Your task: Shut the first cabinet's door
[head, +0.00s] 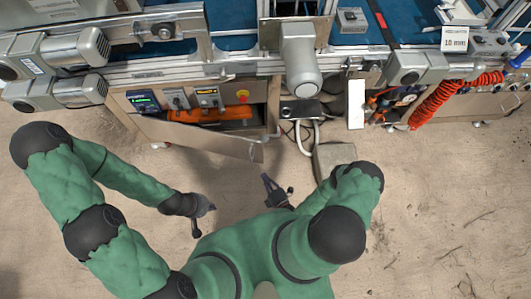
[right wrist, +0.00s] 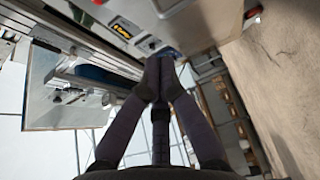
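The left cabinet (head: 123,104) under the machine has its door (head: 195,138) standing partly open in the head view. The door's right end is swung out from the frame, and an orange object (head: 210,115) shows inside. My right gripper (head: 267,179) is below and apart from the door's free end. In the right wrist view its two fingers (right wrist: 160,62) meet at the tips with nothing visible between them. My left gripper (head: 204,212) hangs over the floor, below the door and apart from it. Its fingers are too small to judge.
A second cabinet further right has a pale door (head: 356,104) standing open, with orange items (head: 383,103) inside. A grey box (head: 333,160) lies on the floor near my right arm. A motor (head: 301,68) overhangs between the cabinets. A coiled orange hose (head: 440,98) hangs right.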

